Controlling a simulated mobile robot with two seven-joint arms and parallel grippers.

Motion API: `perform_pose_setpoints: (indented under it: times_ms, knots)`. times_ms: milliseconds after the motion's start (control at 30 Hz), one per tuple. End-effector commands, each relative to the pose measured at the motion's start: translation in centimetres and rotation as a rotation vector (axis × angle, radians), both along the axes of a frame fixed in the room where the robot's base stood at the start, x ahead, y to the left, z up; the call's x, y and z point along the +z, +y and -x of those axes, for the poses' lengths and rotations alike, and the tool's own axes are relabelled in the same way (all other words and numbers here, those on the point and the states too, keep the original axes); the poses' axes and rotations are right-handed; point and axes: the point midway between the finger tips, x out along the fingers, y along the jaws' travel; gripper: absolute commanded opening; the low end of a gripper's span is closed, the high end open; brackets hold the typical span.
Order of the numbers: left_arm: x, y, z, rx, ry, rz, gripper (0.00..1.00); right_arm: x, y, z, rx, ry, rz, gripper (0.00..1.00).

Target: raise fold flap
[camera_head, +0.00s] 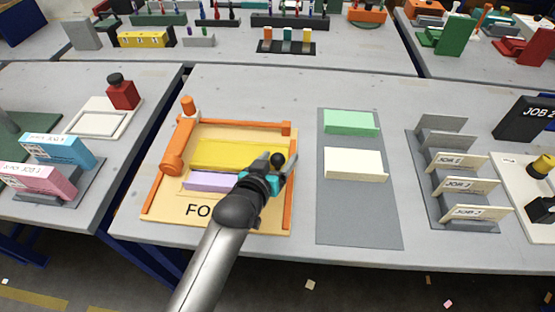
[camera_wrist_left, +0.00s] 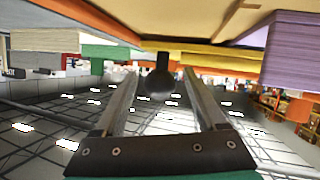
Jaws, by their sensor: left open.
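The fold station is a tan board (camera_head: 263,222) with orange rails (camera_head: 153,192) and a partly covered label starting "FO". A yellow flap (camera_head: 230,154) lies low across its middle, with a purple strip (camera_head: 208,182) in front. A black ball knob (camera_head: 278,159) shows at the flap's right side. My left gripper (camera_head: 284,168) is at this knob, its arm covering the board's front right. In the wrist view, the left gripper (camera_wrist_left: 160,88) is open. The dark knob (camera_wrist_left: 158,82) shows between its fingers, with a visible gap on each side. My right gripper is out of view.
To the right lies a grey mat with a green pad (camera_head: 350,122) and a cream pad (camera_head: 354,164). Further right stands a rack of job cards (camera_head: 462,185). An orange post (camera_head: 189,105) rises at the board's back left. Bare table separates board and mat.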

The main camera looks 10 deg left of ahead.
Motion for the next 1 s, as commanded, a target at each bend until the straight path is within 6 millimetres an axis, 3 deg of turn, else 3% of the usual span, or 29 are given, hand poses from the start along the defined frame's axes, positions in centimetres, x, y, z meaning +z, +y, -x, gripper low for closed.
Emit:
perform_pose_setpoints:
  times_ms: [200,833,1000]
  knots:
    - [0.02,0.0,-0.01,0.0,0.0,0.0,0.73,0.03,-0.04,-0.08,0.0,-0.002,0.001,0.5]
    - [0.0,0.01,0.02,0.0,0.0,0.0,0.03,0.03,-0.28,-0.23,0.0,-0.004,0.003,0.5]
    - [-0.01,0.02,0.02,0.0,0.0,0.0,0.0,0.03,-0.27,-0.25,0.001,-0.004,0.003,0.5]
